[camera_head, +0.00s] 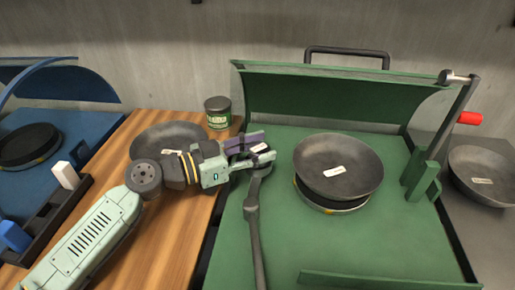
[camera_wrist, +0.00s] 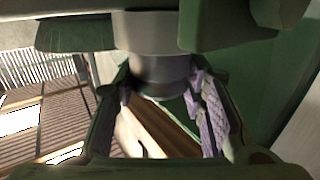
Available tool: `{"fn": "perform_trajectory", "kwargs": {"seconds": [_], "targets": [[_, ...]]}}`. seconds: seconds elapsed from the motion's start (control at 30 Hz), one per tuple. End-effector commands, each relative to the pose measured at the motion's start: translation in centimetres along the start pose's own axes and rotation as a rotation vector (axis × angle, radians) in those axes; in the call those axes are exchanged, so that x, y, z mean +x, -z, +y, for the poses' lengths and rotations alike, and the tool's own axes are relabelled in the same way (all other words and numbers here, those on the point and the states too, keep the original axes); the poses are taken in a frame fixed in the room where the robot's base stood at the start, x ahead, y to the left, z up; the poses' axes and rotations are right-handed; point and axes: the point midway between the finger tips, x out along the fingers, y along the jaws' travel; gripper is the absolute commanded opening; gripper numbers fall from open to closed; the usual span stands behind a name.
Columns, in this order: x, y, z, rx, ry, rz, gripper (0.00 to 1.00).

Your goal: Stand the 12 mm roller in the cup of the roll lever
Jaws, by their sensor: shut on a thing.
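My gripper (camera_head: 252,151) is at the left edge of the green machine, beside the mounted bowl. In the wrist view, its purple-padded fingers (camera_wrist: 168,105) stand either side of a grey cylinder (camera_wrist: 158,72), which appears to be the roller. In the head view, a small white-labelled piece (camera_head: 260,147) shows at the fingers; the rest is hidden. A dark grey lever (camera_head: 252,205), apparently the roll lever, rises from the front to just below the fingers. I cannot tell whether cylinder and lever touch.
A dark bowl (camera_head: 338,158) sits on the green bed (camera_head: 285,240). Another bowl (camera_head: 484,172) lies far right. A tin (camera_head: 217,112) and a dark dish (camera_head: 165,137) stand on the wooden top, behind my arm.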

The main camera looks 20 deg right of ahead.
Motion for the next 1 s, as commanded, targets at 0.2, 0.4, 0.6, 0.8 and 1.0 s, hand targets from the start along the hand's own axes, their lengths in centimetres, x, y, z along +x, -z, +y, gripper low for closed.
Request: {"fn": "perform_trajectory", "kwargs": {"seconds": [0.2, 0.4, 0.6, 0.8, 1.0], "targets": [[-0.19, -0.31, 0.3, 0.001, 0.003, 0.002, 0.0], [-0.14, -0.79, 0.33, 0.0, 0.002, 0.001, 0.0], [-0.13, -0.81, 0.34, 0.0, 0.001, 0.0, 0.48], [-0.13, -0.8, 0.35, 0.0, 0.001, 0.0, 0.58], [-0.13, -0.79, 0.35, 0.0, 0.0, 0.0, 0.58]]}}
